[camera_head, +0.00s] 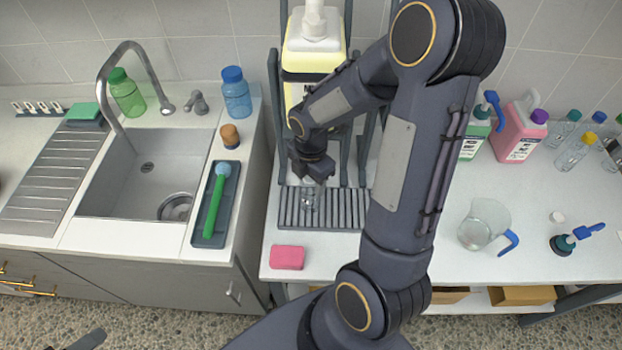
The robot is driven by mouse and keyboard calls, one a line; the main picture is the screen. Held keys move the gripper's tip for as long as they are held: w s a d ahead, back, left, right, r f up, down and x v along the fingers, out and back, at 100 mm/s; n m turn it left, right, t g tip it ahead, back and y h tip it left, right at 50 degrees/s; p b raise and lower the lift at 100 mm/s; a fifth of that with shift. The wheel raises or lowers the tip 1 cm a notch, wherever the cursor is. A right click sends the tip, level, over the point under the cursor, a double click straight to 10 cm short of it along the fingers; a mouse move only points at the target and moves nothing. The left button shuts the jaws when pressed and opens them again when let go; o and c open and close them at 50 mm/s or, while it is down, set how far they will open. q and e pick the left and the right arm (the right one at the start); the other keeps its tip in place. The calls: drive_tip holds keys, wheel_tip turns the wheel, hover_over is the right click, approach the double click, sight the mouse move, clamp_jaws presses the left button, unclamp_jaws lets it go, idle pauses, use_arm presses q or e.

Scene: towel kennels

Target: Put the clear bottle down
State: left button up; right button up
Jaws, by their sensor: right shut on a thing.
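My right gripper (310,182) is below the spout area of a large yellow dispenser container, over a grey slatted drip tray (345,222). It is shut on a small clear bottle (308,203), of which only a little shows beneath the fingers. The bottle is at or just above the slats; I cannot tell whether it touches them. My forearm hides part of the tray. A dark tip at the bottom left edge may be my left gripper (88,340); its jaws cannot be made out.
The yellow container (314,50) stands in a dark frame behind. A pink sponge (287,257) lies in front of the tray. Right are a clear jug (484,225), a pink jug (518,130) and several bottles. A sink (150,165) is left. Counter between sponge and jug is partly hidden.

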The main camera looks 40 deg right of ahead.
drive_tip(key=shift+f, duration=0.25)
drive_tip(key=shift+f, duration=0.15)
drive_tip(key=o, duration=1.2)
